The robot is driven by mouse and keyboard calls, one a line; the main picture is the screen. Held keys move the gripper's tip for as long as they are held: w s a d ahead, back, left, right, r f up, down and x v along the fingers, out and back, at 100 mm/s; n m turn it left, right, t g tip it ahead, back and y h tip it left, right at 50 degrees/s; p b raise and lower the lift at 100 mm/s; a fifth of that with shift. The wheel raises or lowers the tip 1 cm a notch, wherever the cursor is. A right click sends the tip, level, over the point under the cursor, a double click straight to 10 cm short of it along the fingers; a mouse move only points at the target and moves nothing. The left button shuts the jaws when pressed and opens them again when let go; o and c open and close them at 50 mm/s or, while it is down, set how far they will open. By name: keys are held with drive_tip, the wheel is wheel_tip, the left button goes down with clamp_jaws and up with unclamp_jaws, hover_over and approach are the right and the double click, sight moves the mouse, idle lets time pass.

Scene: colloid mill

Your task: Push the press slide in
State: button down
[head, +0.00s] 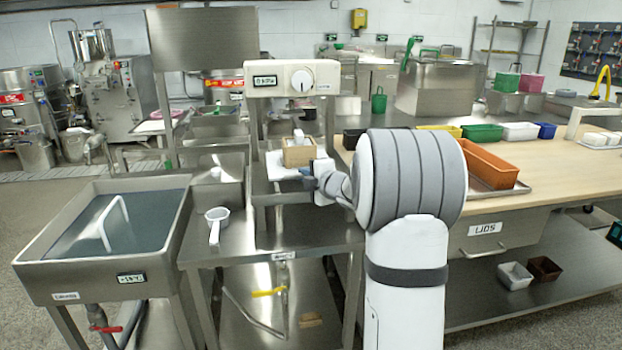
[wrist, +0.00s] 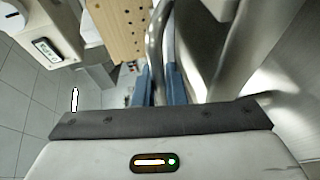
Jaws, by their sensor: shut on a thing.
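The press (head: 292,78) stands at the centre of the head view, with a gauge and a round dial on its cream top. Below it, a wooden box mould (head: 298,153) sits on a pale slide (head: 275,168). The mould's holed side shows in the wrist view (wrist: 120,27). My gripper (head: 309,182) is at the slide's front right, beside the mould. In the wrist view, its blue fingers (wrist: 159,88) are shut on a curved metal bar (wrist: 155,45), apparently the slide's handle. My wrist partly hides the slide's front in the head view.
A water-filled sink (head: 110,225) is at the left. To the right, a wooden worktop (head: 560,165) holds an orange bin (head: 488,163) and several smaller trays.

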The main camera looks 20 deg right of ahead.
drive_tip(key=c, duration=1.8)
unclamp_jaws()
drive_tip(key=shift+s, duration=0.1)
drive_tip(key=p+v, duration=0.1)
drive_tip(key=v, duration=0.6)
drive_tip(key=shift+s+d+r, duration=0.1)
drive_tip(key=shift+s, duration=0.2)
